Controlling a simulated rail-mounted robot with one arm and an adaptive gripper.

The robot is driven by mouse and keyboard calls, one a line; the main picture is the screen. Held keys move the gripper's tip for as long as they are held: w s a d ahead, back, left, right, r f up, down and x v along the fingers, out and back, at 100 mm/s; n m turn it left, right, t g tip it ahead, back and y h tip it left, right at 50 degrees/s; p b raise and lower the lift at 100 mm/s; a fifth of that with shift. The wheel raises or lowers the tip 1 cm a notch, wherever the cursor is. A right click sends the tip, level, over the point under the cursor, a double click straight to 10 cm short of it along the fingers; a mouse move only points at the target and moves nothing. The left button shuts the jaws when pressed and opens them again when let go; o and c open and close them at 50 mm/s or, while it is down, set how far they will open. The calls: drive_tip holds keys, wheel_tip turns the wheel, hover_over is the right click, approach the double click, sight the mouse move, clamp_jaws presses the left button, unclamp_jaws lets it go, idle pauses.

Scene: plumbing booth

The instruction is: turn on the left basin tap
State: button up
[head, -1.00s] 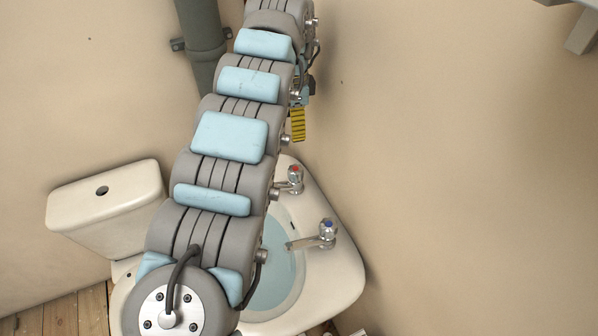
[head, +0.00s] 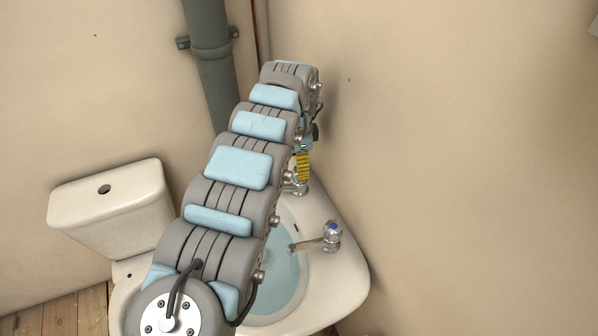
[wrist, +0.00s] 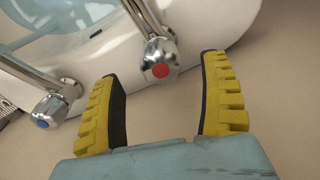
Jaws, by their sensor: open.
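The left basin tap, chrome with a red-dotted cap, shows in the wrist view (wrist: 160,60). In the head view my gripper and arm mostly cover it; only part of its chrome base (head: 300,188) shows. My gripper (wrist: 163,68) is open and empty, its yellow fingers on either side of the tap's knob. The knob lies between and near the fingertips, with gaps visible on both sides; contact cannot be seen. The gripper's yellow finger also shows in the head view (head: 303,166). The white basin (head: 345,275) stands below, with pale blue inside.
The other tap, blue-capped, stands to the right in the head view (head: 331,235) and at left in the wrist view (wrist: 50,110). A toilet cistern (head: 110,200) is left of my arm. A grey pipe (head: 212,75) runs down the wall behind it. The wall is close to the basin.

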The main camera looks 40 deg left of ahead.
drive_tip(key=shift+f, duration=1.6)
drive_tip(key=c, duration=1.2)
